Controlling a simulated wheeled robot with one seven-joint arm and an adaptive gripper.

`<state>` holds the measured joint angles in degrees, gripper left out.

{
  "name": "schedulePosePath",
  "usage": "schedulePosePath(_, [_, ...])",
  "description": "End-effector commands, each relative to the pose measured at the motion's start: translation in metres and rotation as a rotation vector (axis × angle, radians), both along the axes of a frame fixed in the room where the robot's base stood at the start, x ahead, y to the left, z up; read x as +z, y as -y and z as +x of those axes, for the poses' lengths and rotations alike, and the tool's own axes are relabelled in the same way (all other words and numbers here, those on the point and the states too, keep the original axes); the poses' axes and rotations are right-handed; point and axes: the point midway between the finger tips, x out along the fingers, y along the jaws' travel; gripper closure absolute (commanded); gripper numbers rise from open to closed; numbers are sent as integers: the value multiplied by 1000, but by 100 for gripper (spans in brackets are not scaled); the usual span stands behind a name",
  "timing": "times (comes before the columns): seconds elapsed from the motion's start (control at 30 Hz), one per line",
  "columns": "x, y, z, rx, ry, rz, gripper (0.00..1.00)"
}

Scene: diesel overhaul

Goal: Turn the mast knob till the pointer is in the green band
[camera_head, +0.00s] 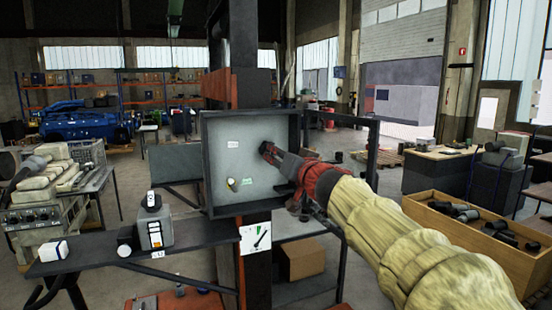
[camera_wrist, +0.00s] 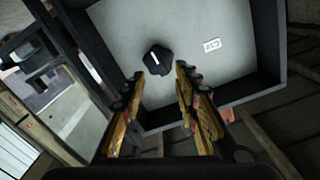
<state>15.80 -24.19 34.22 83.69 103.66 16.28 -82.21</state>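The knob (camera_wrist: 158,60) is black with a white line on its face, on a grey panel in the wrist view. The line tilts slightly up-left there. My gripper (camera_wrist: 161,78) is open, its two yellow-and-black fingers apart, with the knob just beyond the tips; nothing is between them. In the head view my gripper (camera_head: 266,152) points at the panel (camera_head: 265,130) inside a dark-framed box on the mast, and hides the knob.
The box's raised rim (camera_head: 252,208) surrounds the panel. A dark shelf (camera_head: 190,238) with a grey device (camera_head: 154,228) lies left. A wooden crate (camera_head: 468,232) of dark parts stands right.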

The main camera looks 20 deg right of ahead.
Motion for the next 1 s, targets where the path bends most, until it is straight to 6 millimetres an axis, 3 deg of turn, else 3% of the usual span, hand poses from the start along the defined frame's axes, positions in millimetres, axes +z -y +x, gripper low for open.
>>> schedulePosePath(0.03, [-11,0,2,-1,-3,-47,69])
schedulePosePath(0.47, [-9,0,10,-2,-3,-467,69])
schedulePosePath(0.67, [-6,0,23,-1,-4,-471,69])
schedulePosePath(1.0, [-5,0,24,-1,-4,-469,69])
